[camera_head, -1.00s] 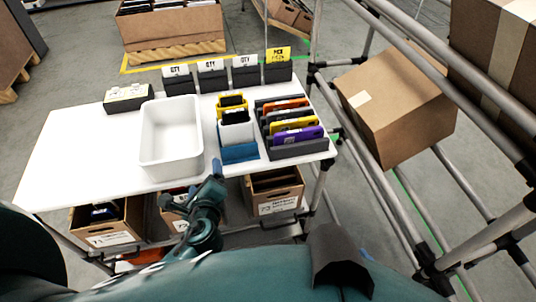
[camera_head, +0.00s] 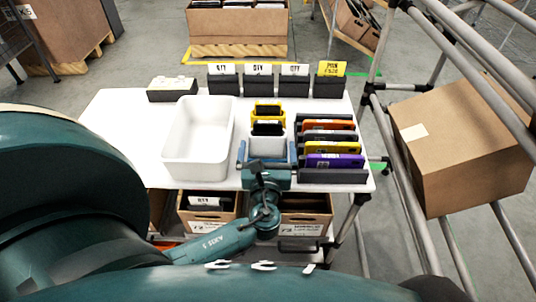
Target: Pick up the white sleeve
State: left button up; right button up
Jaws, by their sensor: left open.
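The white sleeve (camera_head: 267,146) stands in a blue holder on the white table, at the front of a short row with yellow-and-black sleeves (camera_head: 267,119) behind it. My left gripper (camera_head: 267,160) is open at the near side of this row, right in front of the white sleeve. Its body hides the sleeve's lower part and most of the blue holder. I cannot tell whether the fingers touch the sleeve. My right gripper is not in view.
An empty white bin (camera_head: 199,160) stands left of the row. A dark rack (camera_head: 332,176) with purple, yellow and orange sleeves stands close on the right. Black card holders (camera_head: 258,84) line the back. A tilted carton (camera_head: 462,145) sits on the pipe rack at right.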

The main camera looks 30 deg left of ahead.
pick_arm(q)
jog(key=x, duration=0.5)
jog(key=shift+w+a+f, duration=0.1)
jog(key=shift+w+f, duration=0.05)
jog(key=c, duration=1)
